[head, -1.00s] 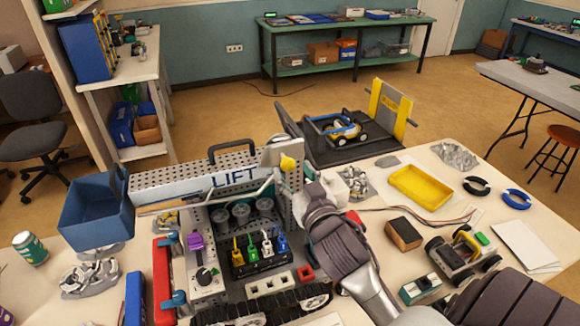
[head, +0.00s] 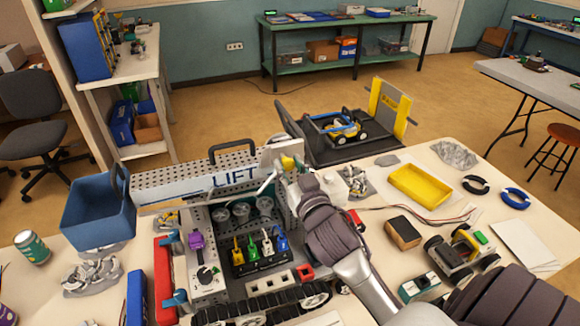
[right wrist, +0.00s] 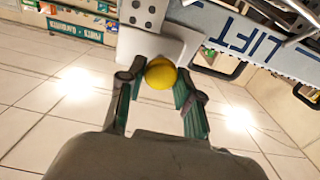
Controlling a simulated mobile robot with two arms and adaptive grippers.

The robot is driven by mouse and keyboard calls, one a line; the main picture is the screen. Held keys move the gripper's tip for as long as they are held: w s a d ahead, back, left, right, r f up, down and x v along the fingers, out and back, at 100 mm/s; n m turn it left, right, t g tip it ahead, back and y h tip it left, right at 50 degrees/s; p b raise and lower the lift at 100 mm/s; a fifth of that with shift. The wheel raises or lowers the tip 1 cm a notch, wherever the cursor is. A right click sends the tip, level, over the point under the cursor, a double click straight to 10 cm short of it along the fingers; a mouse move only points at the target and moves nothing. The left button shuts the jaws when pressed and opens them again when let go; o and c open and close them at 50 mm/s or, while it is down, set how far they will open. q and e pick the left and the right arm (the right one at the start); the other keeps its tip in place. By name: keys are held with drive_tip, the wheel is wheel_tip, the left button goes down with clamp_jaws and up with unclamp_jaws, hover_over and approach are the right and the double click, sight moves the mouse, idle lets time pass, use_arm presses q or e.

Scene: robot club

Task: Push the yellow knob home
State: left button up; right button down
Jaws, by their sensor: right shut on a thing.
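The yellow knob (head: 287,162) is at the right end of the perforated metal lift beam (head: 160,195) marked LIFT. In the right wrist view the knob (right wrist: 161,74) shows as a round yellow ball in front of a pale block (right wrist: 155,45). My right gripper (head: 290,168) reaches the knob from the front right. In the wrist view its two fingers (right wrist: 161,85) stand on either side of the knob and hold it. The knob's shaft is hidden, so how far it sticks out cannot be told. My left gripper is not in view.
Below the beam are a rack of coloured plugs (head: 260,262), a control panel with a purple knob (head: 196,241) and black tracks. A blue bin (head: 98,215) stands at left. A yellow tray (head: 420,186) and a small wheeled robot (head: 458,255) lie at right.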

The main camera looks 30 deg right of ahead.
drive_tip(key=shift+p+x, duration=0.3)
drive_tip(key=shift+x, duration=0.55)
drive_tip(key=shift+w+d+r, duration=0.1)
drive_tip(key=shift+w, duration=0.2)
drive_tip(key=shift+s, duration=0.1)
drive_tip(key=c, duration=1.2)
unclamp_jaws()
drive_tip(key=shift+o, duration=2.1)
drive_tip(key=shift+w, duration=0.25)
drive_tip(key=shift+s, duration=0.1)
